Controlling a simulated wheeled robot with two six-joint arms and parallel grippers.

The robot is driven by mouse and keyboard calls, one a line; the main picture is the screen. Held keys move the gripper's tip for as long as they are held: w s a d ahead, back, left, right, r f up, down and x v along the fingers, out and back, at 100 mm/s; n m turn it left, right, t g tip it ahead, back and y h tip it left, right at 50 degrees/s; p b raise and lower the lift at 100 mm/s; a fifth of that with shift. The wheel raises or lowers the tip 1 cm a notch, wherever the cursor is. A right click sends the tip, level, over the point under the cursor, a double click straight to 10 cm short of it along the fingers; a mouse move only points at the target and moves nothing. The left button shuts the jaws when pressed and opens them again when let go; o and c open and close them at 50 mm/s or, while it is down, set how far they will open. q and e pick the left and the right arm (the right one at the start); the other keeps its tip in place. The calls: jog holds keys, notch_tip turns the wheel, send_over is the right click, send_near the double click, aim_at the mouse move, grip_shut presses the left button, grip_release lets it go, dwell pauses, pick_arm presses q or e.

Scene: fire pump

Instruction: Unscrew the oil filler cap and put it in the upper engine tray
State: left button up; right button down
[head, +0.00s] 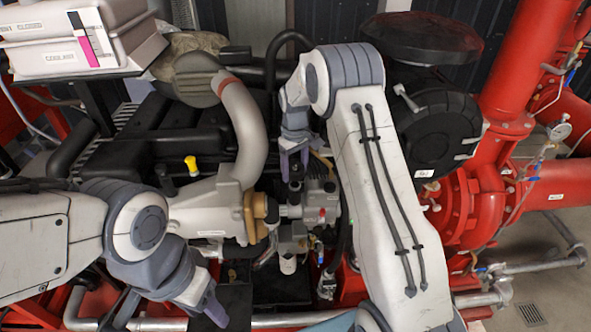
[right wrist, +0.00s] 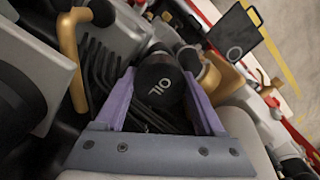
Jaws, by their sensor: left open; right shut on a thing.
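The black oil filler cap (right wrist: 160,86), marked OIL, sits between the purple fingers of my right gripper (right wrist: 161,100) in the right wrist view. In the head view my right gripper (head: 294,163) points down over the engine, and the cap is not clear between its fingers. I cannot tell whether the cap is seated on its neck or free. My left gripper (head: 214,312) is open and empty at the lower left.
A yellow-topped fitting (head: 192,165) stands on the engine's left side. A grey hose (head: 245,125) curves beside it. Grey valve fittings (head: 318,206) crowd the space below my right gripper. Red pump piping (head: 462,210) fills the right. Grey cases (head: 85,40) sit at upper left.

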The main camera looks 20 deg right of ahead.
jog(key=s+a+r, duration=0.2)
jog(key=s, duration=0.4)
jog(key=shift+s, duration=0.35)
dwell(0.4)
dwell(0.3)
jog(key=s+f+m+b, duration=0.1)
jog(key=s+f+b, duration=0.3)
jog(key=f, duration=0.4)
jog(key=s+a+f+m+b, duration=0.1)
jog(key=s+f+b, duration=0.2)
jog(key=f+b, duration=0.2)
jog(key=s+a+f+m+b, duration=0.1)
jog(key=s+f+b, duration=0.3)
jog(key=f, duration=0.7)
jog(key=shift+s+a+f+m+b, duration=0.2)
jog(key=shift+s+f+m+b, duration=0.15)
jog(key=shift+b, duration=0.2)
jog(key=shift+a+r, duration=0.1)
jog(key=shift+r, duration=0.05)
